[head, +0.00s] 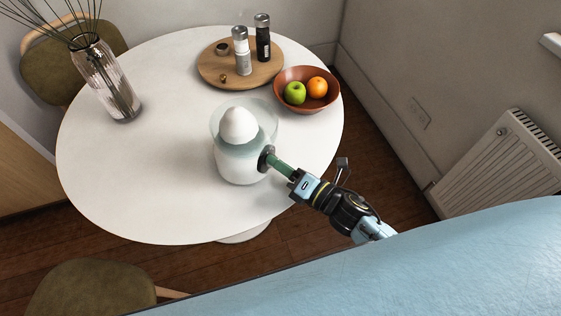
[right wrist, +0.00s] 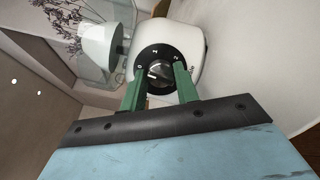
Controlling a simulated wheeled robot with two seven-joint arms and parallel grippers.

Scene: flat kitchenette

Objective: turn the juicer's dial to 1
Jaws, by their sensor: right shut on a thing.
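The juicer (head: 238,160) stands upright on the round white table, with a white cone on top, a clear bowl around it and a white base. It also shows in the right wrist view (right wrist: 184,47). Its black dial (right wrist: 160,74) faces my right gripper, and a few pale marks show on the ring around the knob. My right gripper (right wrist: 160,82) has its green fingers at either side of the dial's knob and is shut on it. In the head view the right gripper (head: 272,162) reaches the juicer's right side. My left gripper is not in view.
A wooden board (head: 212,72) with two shakers stands at the back of the table (head: 160,170). A brown bowl (head: 287,76) with an apple and an orange is behind and right of the juicer. A glass vase (head: 108,80) stands at left. The table's front left is clear.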

